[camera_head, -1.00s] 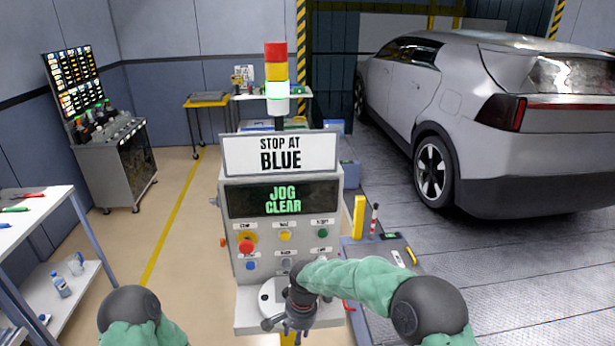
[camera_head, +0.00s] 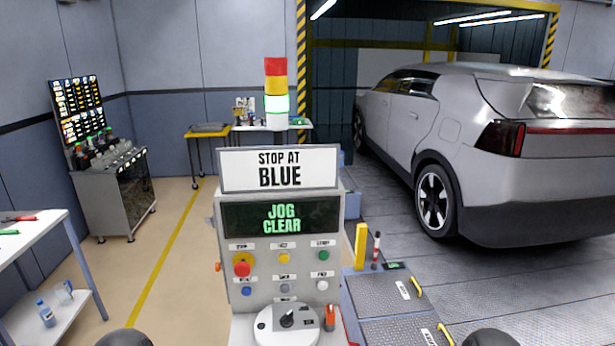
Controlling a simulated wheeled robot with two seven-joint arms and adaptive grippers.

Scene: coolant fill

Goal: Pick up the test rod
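A slim upright rod (camera_head: 376,250) with red, white and dark bands stands beside a yellow post (camera_head: 361,246), right of the console; it may be the test rod, but I cannot be sure. A small orange-red upright piece (camera_head: 330,317) stands on the console's front ledge, beside a white round dial with a black knob (camera_head: 287,322). Neither of my grippers is in view. Only dark rounded parts of my arms show at the bottom edge.
The console (camera_head: 282,238) stands centrally with coloured buttons, a "JOG CLEAR" screen and a "STOP AT BLUE" sign. A grey car (camera_head: 470,150) is at right. A white table (camera_head: 35,235) is at left. Floor between table and console is clear.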

